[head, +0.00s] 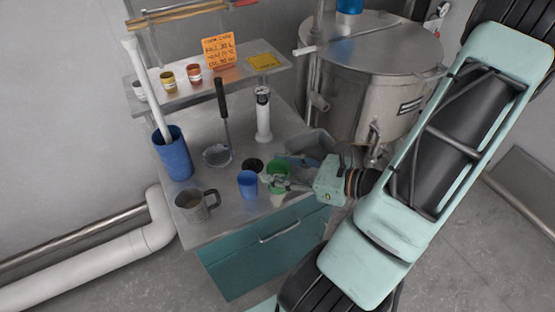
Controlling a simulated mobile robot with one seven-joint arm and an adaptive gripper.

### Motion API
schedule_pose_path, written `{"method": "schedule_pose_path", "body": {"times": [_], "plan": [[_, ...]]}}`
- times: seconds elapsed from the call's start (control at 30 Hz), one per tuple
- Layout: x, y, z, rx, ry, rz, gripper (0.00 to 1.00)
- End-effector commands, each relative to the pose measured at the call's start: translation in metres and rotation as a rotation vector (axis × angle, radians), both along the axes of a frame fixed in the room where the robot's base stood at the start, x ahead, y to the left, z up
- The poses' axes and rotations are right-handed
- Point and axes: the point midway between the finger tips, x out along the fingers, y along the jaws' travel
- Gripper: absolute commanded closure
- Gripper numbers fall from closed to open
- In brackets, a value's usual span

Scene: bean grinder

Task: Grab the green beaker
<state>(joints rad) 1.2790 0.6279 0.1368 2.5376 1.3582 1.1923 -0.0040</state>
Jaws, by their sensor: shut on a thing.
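The green beaker (279,168) stands near the front right part of the metal table (228,224), just right of a blue cup. My gripper (278,183) reaches in from the right and is shut on the green beaker, its fingers covering part of the beaker's front side. Whether the beaker touches the tabletop is hard to tell at this size.
A blue cup (247,184) stands close left of the beaker, with a dark round thing (252,165) behind it. A grey mug (196,205), a tall blue container (174,155) and a grey tray (312,142) are also on the table. A large steel vat (375,85) stands behind.

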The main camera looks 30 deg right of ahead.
Motion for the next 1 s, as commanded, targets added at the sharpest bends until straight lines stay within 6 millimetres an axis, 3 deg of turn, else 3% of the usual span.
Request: {"method": "schedule_pose_path", "body": {"times": [0.77, 1.0], "plan": [[-0.014, 0.012, 0.007, 0.001, 0.005, 0.005, 0.83], [-0.027, 0.017, 0.011, -0.001, 0.005, 0.004, 0.83]]}}
